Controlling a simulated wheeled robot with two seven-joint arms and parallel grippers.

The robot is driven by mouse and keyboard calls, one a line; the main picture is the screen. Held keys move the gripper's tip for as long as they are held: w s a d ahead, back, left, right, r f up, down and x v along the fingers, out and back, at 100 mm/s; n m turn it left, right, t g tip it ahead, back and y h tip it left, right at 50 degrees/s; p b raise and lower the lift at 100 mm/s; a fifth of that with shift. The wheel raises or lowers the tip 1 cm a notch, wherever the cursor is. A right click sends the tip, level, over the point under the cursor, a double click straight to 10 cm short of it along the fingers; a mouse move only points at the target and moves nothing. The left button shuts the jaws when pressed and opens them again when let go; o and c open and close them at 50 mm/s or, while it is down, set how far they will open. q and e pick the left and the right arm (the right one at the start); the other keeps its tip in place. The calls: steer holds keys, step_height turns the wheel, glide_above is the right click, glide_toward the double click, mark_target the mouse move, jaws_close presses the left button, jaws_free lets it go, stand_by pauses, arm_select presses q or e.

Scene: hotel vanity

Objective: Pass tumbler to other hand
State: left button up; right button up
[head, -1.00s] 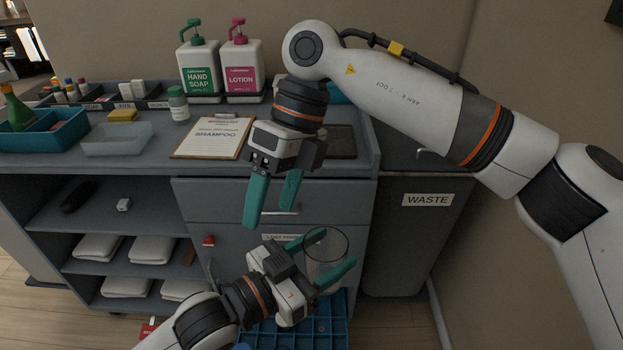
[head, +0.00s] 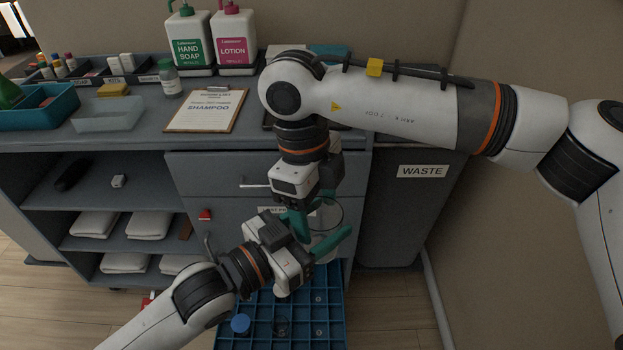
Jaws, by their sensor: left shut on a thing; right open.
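A clear glass tumbler (head: 328,212) is held in the air in front of the cabinet drawers. My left gripper (head: 330,229), reaching up from the lower left, is shut on the tumbler, with one teal finger along its near right side. Its other finger is largely hidden behind my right gripper. My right gripper (head: 313,217) points down from above, open, with its teal fingers at the tumbler's upper left. The fingers of both grippers overlap in the view, so I cannot tell whether the right ones touch the glass.
A blue compartment crate (head: 334,338) stands on the floor below, with a blue-capped item (head: 240,323) in it. The grey waste bin (head: 420,215) is at the right. The counter holds a clipboard (head: 206,110), soap bottle (head: 189,42) and lotion bottle (head: 233,40).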

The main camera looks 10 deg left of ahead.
steer(key=shift+d+f, duration=0.15)
steer(key=shift+f, duration=0.8)
steer(key=c, duration=0.8)
arm_select(q)
steer(key=o, duration=1.2)
steer(key=shift+c, duration=0.2)
arm_select(e)
steer(key=shift+c, duration=0.3)
